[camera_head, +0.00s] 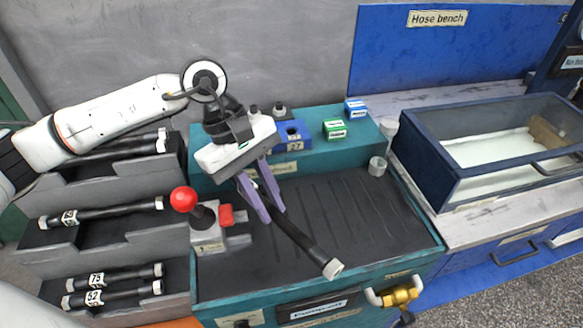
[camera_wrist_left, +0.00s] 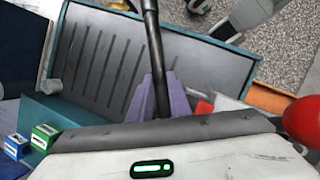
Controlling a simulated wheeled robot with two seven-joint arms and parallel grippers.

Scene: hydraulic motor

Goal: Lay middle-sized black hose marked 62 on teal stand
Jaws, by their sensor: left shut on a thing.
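My left gripper (camera_head: 272,213) has purple fingers shut on a black hose (camera_head: 305,245) with a pale end fitting. The hose hangs tilted over the dark grooved top of the teal stand (camera_head: 375,210); I cannot tell whether its lower end touches. Its other end is hidden behind the gripper and no number shows on it. The left wrist view shows the hose (camera_wrist_left: 155,45) between the fingers (camera_wrist_left: 160,85), above the grooved top (camera_wrist_left: 100,65). My right gripper is out of view.
A red-knobbed lever (camera_head: 184,199) stands at the stand's left. Blue and green boxes (camera_head: 334,129) sit on the raised back ledge. More black hoses lie on the grey rack (camera_head: 90,240). A glass-topped blue case (camera_head: 480,150) stands right; brass fitting (camera_head: 400,295) protrudes in front.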

